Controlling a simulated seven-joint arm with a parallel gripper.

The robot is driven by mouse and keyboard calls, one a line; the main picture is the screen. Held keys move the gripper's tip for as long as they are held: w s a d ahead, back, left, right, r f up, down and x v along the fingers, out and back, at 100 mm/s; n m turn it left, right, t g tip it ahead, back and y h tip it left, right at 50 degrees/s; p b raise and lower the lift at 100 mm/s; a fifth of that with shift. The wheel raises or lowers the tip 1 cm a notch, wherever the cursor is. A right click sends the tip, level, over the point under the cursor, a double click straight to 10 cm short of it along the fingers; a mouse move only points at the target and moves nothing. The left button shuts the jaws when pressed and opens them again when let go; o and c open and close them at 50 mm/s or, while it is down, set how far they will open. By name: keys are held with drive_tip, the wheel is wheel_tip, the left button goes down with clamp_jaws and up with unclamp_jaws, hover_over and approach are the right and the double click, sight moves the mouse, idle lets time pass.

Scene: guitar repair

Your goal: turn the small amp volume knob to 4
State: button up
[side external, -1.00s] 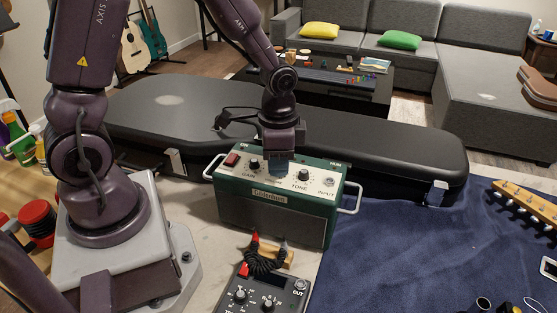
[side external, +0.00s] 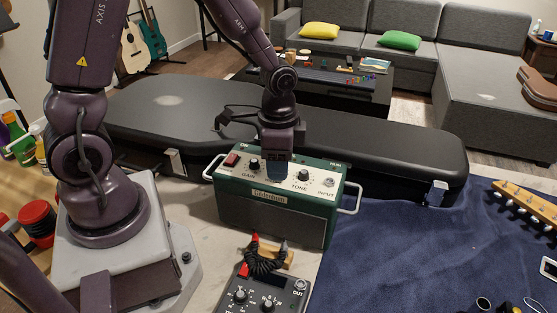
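The small amp (side external: 272,218) is a green box with a tan front label and metal side handles, upright on the bench. Its top panel shows a red switch (side external: 232,160), a gain knob (side external: 254,165), a tone knob (side external: 303,175) and an input socket. My gripper (side external: 276,174) points down over the middle of this panel, between the gain and tone knobs. It hides the place where the volume knob would sit, so the knob and its setting are not visible. The fingers are dark and I cannot tell how far apart they are.
A long black guitar case (side external: 370,150) lies right behind the amp. A black pedal (side external: 268,293) with a coiled cable (side external: 264,260) stands in front. A blue cloth (side external: 410,240) covers the bench to the right, with a guitar headstock (side external: 525,203) on it.

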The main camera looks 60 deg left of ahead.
wheel_tip(320, 180, up, 13)
idle(0.6)
drive_tip(key=s+d+r+n+t, duration=0.1)
drive_tip(key=s+r+n+t, duration=0.4)
drive_tip(key=s, duration=0.6)
drive_tip(key=shift+d+r+n+t, duration=0.3)
drive_tip(key=shift+r+n, duration=0.2)
drive_tip(key=shift+r, duration=0.4)
idle(1.4)
